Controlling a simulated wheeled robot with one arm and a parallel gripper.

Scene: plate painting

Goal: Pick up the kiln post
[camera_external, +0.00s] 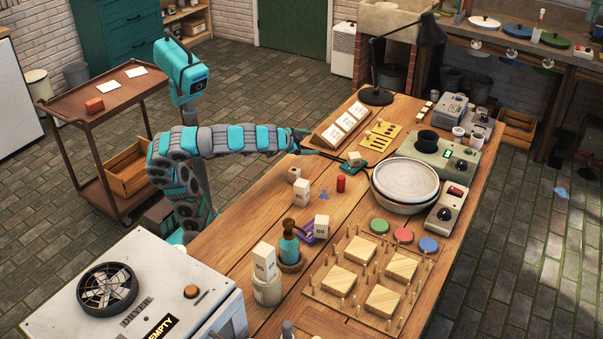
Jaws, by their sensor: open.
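Several pale upright blocks that look like kiln posts are on the table; which one is meant I cannot tell. One block (302,193) stands near the middle, with a shorter one (294,174) behind it. Another labelled block (322,227) is by a purple holder, and a tall one (265,262) rises from a pale round pot. A small pale block (354,156) sits near a teal pad. My gripper (334,153) reaches low over the table from the left, beside this small block. It is open; its fingertips are small and contact is unclear.
A turntable with a pale plate (405,181) stands right of my gripper. A red cylinder (340,184), a teal bottle (289,248) and a pegged wooden rack (340,280) are nearer the front. A black lamp (377,96) and a tile rack (343,126) stand behind.

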